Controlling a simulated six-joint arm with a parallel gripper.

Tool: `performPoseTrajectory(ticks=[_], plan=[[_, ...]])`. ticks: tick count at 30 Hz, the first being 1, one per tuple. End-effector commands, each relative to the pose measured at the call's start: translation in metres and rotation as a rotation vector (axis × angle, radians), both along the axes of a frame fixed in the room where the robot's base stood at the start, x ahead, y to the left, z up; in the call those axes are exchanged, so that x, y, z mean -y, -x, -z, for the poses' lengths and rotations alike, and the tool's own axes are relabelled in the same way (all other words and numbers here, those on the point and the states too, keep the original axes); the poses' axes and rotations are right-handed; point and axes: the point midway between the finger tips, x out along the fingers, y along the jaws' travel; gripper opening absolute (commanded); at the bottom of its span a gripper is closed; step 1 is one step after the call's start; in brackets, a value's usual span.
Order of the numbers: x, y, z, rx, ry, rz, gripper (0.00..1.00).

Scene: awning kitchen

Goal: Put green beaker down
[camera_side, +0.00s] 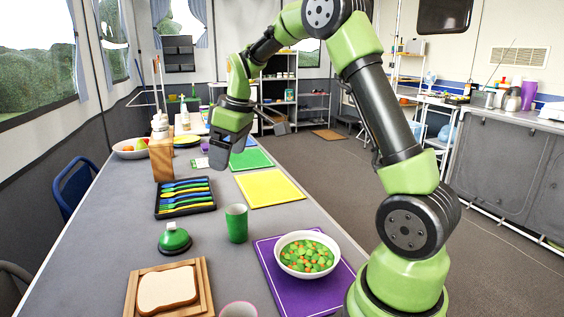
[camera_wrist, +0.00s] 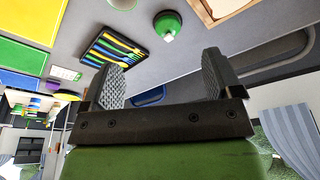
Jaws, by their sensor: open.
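The green beaker (camera_side: 236,223) stands upright on the grey table, left of the purple board. A small green part at the top edge of the wrist view (camera_wrist: 121,3) looks like the beaker, mostly cut off. My gripper (camera_side: 222,160) is raised above the table, farther back than the beaker and apart from it. In the wrist view my gripper (camera_wrist: 163,75) has its two ridged fingers spread wide with nothing between them.
A purple board (camera_side: 268,257) carries a white bowl of vegetables (camera_side: 307,268). A green dome (camera_side: 174,240), a cutlery tray (camera_side: 185,212), a yellow mat (camera_side: 268,203) and a bread board (camera_side: 205,285) surround the beaker. Bare table lies just around it.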

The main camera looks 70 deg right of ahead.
Motion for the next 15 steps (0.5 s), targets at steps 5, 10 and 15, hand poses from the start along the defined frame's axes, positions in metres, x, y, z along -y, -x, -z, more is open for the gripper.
performPoseTrajectory(ticks=[5,10,15], plan=[[-0.061,0.048,-0.057,0.112,-0.055,0.146,0.85],[-0.106,0.106,-0.081,0.204,-0.151,0.285,0.85],[-0.134,0.161,-0.082,0.271,-0.267,0.404,0.85]])
